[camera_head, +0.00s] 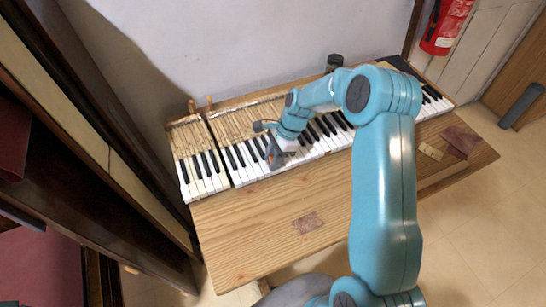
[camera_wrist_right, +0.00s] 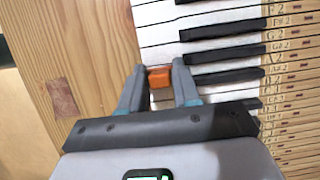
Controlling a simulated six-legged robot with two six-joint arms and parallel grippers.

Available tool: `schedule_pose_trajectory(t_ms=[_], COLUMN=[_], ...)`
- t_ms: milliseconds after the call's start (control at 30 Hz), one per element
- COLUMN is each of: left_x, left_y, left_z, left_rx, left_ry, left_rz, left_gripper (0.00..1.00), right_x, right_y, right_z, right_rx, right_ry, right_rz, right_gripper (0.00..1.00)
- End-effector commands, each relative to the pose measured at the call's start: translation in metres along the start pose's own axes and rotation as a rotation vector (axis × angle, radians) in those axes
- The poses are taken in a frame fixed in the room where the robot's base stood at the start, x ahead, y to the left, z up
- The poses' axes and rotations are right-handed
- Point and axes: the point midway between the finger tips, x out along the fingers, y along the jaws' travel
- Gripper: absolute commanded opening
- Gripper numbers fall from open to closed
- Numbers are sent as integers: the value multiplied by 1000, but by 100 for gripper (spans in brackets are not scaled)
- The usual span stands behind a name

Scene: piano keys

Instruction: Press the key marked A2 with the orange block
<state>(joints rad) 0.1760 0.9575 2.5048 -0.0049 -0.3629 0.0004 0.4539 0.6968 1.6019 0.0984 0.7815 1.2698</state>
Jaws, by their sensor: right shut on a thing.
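My right gripper (camera_wrist_right: 158,84) is shut on the orange block (camera_wrist_right: 160,76), which sits between its two fingertips. In the head view the right gripper (camera_head: 273,158) is low over the front ends of the white keys, left of the keyboard's middle. In the right wrist view the A2 label stands at the far end of a white key (camera_wrist_right: 225,66) between two black keys. The block is roughly in line with that key's front part. I cannot tell whether the block touches it. My left gripper is in neither view.
The keyboard (camera_head: 207,178) lies along the back of a wooden table (camera_head: 250,225), against the wall. The table's front is mostly clear, with a reddish patch (camera_head: 307,223). A dark red piece (camera_head: 461,140) lies at the right. Tall dark furniture (camera_head: 110,150) stands at the left.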

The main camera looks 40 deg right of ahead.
Motion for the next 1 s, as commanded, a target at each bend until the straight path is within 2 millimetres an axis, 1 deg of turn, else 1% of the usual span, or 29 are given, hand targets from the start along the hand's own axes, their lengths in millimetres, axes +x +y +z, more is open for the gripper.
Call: schedule_pose_trajectory(t_ms=[333, 700, 1000], left_x=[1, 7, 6], left_y=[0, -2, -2], left_z=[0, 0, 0], left_rx=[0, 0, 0], left_ry=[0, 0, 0], left_rz=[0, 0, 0], left_gripper=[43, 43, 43], right_x=[1, 10, 8], right_y=[0, 0, 0], right_z=[0, -4, -3], right_rx=[0, 0, 0], right_ry=[0, 0, 0], right_rz=[0, 0, 0], right_gripper=[7, 7, 7])
